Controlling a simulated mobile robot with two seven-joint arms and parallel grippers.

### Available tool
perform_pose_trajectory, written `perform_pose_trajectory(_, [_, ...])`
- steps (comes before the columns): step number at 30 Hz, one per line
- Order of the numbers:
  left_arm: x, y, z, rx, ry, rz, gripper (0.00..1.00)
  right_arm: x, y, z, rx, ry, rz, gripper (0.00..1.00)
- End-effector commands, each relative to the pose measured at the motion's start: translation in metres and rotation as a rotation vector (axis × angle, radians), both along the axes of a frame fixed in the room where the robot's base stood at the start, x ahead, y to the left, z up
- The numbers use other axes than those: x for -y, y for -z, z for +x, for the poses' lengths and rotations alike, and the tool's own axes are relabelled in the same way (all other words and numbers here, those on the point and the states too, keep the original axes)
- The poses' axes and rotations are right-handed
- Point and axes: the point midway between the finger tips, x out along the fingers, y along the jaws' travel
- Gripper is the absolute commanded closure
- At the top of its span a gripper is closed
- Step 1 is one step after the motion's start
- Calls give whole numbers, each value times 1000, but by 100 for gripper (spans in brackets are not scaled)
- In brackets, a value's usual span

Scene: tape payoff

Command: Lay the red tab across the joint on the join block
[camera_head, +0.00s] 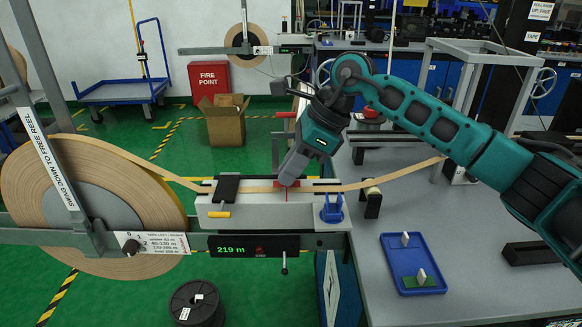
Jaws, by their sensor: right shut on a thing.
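A black clamp (227,187) sits across the tape on the block's left part. My right gripper (288,183) points down at the block's top and is shut on the red tab (287,190). Only a little red shows around the fingertips, at the tape. The joint itself is hidden by the gripper. My left gripper is not in view.
A blue clip-like part (332,210) stands at the block's right end. A blue tray (393,282) with small white pieces and a green patch lies on the grey bench (470,250). A black spool (196,306) sits on the floor. The bench around the tray is mostly clear.

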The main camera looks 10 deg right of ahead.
Motion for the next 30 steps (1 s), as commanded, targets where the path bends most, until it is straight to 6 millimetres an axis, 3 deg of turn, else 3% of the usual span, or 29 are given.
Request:
perform_pose_trajectory(15, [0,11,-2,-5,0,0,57,0,12,0,-2,0,-1,100])
perform_pose_trajectory(16, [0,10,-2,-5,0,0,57,0,12,0,-2,0,-1,84])
perform_pose_trajectory(23, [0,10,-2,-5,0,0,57,0,12,0,-1,1,-1,62])
perform_pose_trajectory(30, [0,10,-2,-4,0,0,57,0,11,0,0,0,0,61])
